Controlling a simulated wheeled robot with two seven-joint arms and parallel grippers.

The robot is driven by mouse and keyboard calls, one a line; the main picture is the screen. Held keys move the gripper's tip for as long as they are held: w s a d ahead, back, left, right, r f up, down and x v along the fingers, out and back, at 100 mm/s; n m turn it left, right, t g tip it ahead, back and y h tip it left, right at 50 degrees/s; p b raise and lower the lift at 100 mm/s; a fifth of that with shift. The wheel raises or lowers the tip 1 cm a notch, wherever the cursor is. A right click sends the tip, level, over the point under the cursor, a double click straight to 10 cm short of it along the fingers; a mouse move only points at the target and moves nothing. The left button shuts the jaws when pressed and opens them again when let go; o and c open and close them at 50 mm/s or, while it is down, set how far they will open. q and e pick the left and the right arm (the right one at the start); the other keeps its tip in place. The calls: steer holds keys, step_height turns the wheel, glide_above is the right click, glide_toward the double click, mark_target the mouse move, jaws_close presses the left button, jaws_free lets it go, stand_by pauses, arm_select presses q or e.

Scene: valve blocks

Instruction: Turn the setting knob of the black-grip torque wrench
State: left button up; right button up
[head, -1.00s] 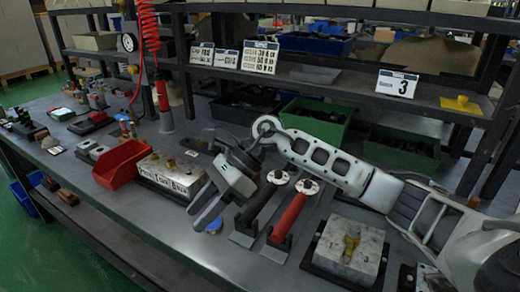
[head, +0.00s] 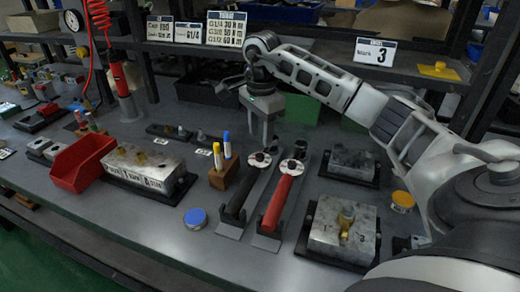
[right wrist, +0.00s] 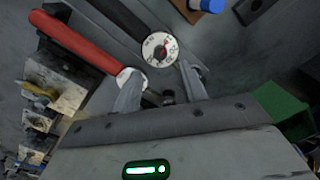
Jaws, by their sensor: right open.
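The black-grip torque wrench (head: 236,205) lies on the bench in a dark holder. Its round white setting knob (head: 260,160) is at the far end and also shows in the right wrist view (right wrist: 160,49). A red-grip torque wrench (head: 280,206) lies beside it on the right; its dial is partly behind a finger in the right wrist view. My right gripper (head: 265,143) is open and empty, fingers pointing down, just beyond the black wrench's knob. In the right wrist view the knob lies ahead of the gap between the fingers, apart from them. My left gripper is not visible.
A wooden block with markers (head: 222,178) stands left of the black wrench. A metal valve block (head: 340,228) is to the right, near a yellow-topped jar (head: 402,201). A blue-lidded jar (head: 196,218) and a red bin (head: 82,163) are to the left.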

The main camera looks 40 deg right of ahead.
mark_target(260, 155)
step_height(260, 155, down, 6)
steer(key=shift+w, duration=0.1)
jaws_close()
